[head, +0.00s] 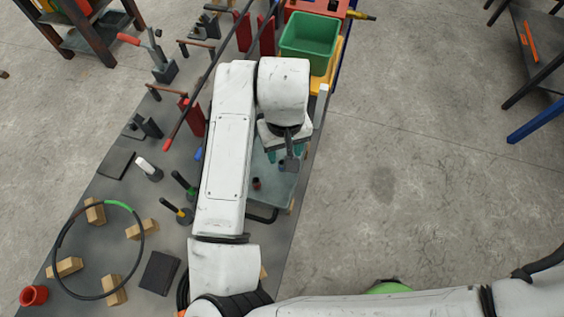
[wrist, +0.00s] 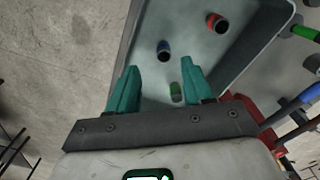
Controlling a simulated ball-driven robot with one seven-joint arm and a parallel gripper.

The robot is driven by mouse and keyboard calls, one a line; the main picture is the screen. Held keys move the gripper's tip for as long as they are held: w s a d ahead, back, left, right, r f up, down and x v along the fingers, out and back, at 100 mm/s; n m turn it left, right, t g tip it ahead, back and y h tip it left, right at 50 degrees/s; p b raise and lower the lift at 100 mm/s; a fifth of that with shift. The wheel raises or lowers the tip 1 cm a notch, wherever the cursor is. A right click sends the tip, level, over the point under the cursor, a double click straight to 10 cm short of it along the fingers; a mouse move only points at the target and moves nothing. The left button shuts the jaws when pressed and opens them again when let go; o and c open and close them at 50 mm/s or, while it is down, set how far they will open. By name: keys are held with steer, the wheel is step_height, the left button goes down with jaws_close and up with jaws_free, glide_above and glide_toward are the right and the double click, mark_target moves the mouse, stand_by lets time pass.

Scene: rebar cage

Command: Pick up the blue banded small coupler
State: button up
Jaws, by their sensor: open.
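The blue banded small coupler (wrist: 163,50) is a short dark cylinder with a blue band. It stands in a grey tray (wrist: 262,32), seen in the wrist view just beyond my fingertips. My gripper (wrist: 160,67) is open, its two teal fingers apart with nothing held between them. A red banded coupler (wrist: 217,22) stands farther right in the tray. A green banded coupler (wrist: 176,92) shows low between the fingers. In the head view my gripper (head: 285,156) is over the tray (head: 285,188), and a reddish coupler (head: 257,183) shows there. I cannot make out the blue one in that view.
A green bin (head: 310,40) stands beyond the tray. Left of my arm, the table holds a black ring (head: 60,275) on wooden blocks (head: 95,211), a red cup (head: 33,295) and several upright tools (head: 180,210).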

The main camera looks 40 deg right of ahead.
mark_target(282, 162)
steer(key=shift+a+f+p, duration=0.15)
steer(key=shift+f+p, duration=0.1)
steer(key=shift+f, duration=1.15)
steer(key=shift+a+f+p, duration=0.15)
steer(key=shift+f+p, duration=0.1)
steer(key=shift+f, duration=1.1)
jaws_close()
